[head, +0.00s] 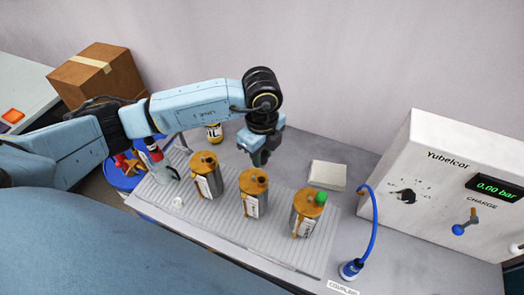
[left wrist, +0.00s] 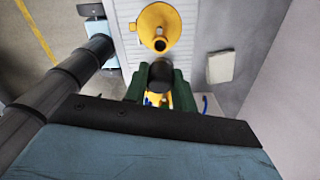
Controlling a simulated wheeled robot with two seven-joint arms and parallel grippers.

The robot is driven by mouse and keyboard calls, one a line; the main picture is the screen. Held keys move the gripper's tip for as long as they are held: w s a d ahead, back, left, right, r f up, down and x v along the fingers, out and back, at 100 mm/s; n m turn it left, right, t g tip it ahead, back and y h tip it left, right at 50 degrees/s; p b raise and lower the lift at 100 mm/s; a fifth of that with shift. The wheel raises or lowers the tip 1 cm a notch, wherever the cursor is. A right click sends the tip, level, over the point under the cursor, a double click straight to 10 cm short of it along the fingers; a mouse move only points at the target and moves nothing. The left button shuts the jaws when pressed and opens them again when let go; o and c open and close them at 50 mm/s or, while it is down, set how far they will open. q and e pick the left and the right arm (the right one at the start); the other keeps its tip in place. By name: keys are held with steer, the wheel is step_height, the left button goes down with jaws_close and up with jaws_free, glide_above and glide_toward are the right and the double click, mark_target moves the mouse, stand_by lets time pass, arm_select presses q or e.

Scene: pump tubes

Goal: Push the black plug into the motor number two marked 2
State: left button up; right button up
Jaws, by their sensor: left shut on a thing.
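Three orange-topped motors stand in a row on the ribbed mat: the left motor (head: 205,175), the middle motor (head: 253,193) and the right motor (head: 307,213), which has a green plug (head: 320,198) in its top. Their number labels are too small to read surely. My left gripper (head: 261,157) points down, behind and a little above the middle motor, apart from it. In the left wrist view its green fingers (left wrist: 160,80) are shut on the black plug (left wrist: 160,71). One motor top with a dark opening (left wrist: 158,28) shows beyond the plug. My right gripper is out of view.
A pale block (head: 327,175) lies behind the right motor. A blue hose (head: 374,225) and the white charge box (head: 440,180), reading 0.00 bar, stand at right.

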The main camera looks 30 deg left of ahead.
mark_target(262, 167)
arm_select(q)
step_height(262, 167, down, 5)
steer(key=b, duration=0.4)
steer(key=shift+f, duration=0.4)
stand_by(1.4)
steer(key=shift+f+b, duration=1.25)
steer(key=shift+f, duration=0.45)
steer(key=o, duration=1.1)
steer(key=shift+c, duration=0.2)
